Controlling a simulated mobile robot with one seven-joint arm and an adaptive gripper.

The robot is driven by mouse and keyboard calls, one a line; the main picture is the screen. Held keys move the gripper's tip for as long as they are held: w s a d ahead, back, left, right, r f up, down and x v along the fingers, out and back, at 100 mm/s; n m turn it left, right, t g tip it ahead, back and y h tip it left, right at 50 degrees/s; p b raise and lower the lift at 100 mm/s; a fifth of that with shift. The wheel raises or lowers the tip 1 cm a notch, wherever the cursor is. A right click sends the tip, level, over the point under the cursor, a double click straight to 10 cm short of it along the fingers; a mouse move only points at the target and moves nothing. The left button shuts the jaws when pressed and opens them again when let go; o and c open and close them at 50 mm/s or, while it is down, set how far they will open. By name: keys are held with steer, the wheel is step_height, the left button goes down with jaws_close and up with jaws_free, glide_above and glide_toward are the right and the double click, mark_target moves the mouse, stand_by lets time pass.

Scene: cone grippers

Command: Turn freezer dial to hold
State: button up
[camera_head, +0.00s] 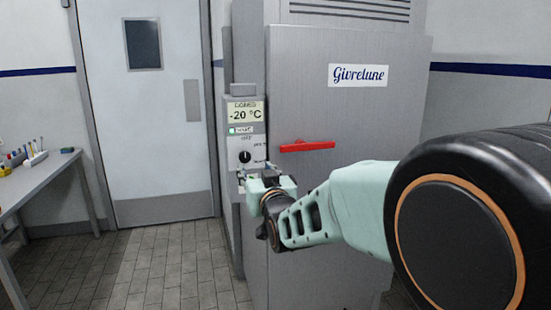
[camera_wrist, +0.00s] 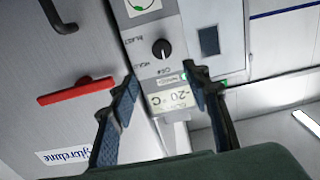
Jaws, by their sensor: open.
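The freezer dial (camera_head: 245,157) is a round black knob on the narrow grey control panel at the left of the freezer door. It also shows in the wrist view (camera_wrist: 162,48), where the picture is turned about. Labels sit around it, seemingly OFF, HOLD and BLAST. Its small pale mark seems to face the OFF label, but it is too small to be sure. My gripper (camera_wrist: 160,75) is open and empty, its two blue-grey fingers spread either side of the panel, apart from the knob. In the head view my gripper (camera_head: 257,180) is just below the dial.
A display (camera_head: 244,113) reading -20 °C is above the dial. A red handle (camera_head: 307,146) sticks out from the freezer door (camera_head: 370,120) to the right. A grey door (camera_head: 145,110) and a table (camera_head: 40,170) with small items are at left. The floor there is clear.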

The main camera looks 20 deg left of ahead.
mark_target(245, 157)
steer(key=x, duration=0.5)
steer(key=p+x, duration=0.1)
steer(key=x, duration=0.5)
steer(key=shift+s+a+f, duration=0.1)
steer(key=shift+s+a, duration=0.1)
steer(key=shift+a, duration=0.05)
steer(key=c, duration=1.1)
